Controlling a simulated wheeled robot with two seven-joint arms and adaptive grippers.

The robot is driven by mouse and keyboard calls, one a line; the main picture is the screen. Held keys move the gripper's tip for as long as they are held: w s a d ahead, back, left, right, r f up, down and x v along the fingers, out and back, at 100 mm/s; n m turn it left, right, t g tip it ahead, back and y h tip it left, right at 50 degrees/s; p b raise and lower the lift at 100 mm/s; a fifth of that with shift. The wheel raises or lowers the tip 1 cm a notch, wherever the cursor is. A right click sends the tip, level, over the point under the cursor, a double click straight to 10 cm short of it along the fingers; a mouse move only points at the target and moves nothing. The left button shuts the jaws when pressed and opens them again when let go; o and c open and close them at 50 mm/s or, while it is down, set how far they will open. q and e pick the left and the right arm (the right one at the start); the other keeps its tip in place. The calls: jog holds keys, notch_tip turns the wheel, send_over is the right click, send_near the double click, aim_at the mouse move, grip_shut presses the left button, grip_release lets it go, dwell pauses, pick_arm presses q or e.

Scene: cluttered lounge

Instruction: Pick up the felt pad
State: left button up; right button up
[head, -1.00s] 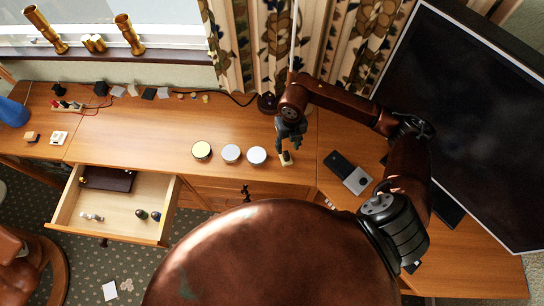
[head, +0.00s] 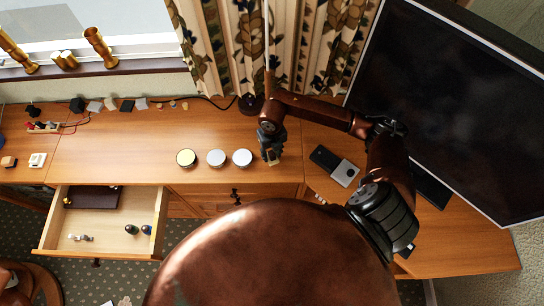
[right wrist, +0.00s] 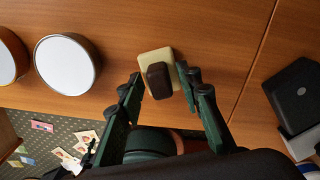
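A small cream pad with a dark brown block on top, which I take to be the felt pad (head: 273,159), lies on the wooden desk near its front edge. In the right wrist view the pad (right wrist: 146,62) sits between and just beyond my right fingertips. My right gripper (head: 270,148) is directly over it, pointing down, and hides part of it in the head view. In the right wrist view the right gripper (right wrist: 160,88) is open, one finger on each side; the right-hand finger looks very close to the pad. I cannot tell if it touches. My left gripper is not in view.
Three round tins (head: 216,158) stand just left of the pad. A dark-and-grey device (head: 335,165) lies to the right, near a large black screen (head: 450,100). An open drawer (head: 100,220) juts out at the left. The desk left of the tins is mostly clear.

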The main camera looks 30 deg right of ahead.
aim_at(272, 155)
grip_shut()
jog(key=shift+r, duration=0.1)
dwell(0.3)
jog(key=shift+r, duration=0.2)
jog(key=r, duration=0.3)
jog(key=shift+s+a+r, duration=0.15)
jog(key=shift+s+a, duration=0.05)
jog(key=s+a+r, duration=0.9)
jog(key=s, duration=0.1)
jog(key=shift+p, duration=0.45)
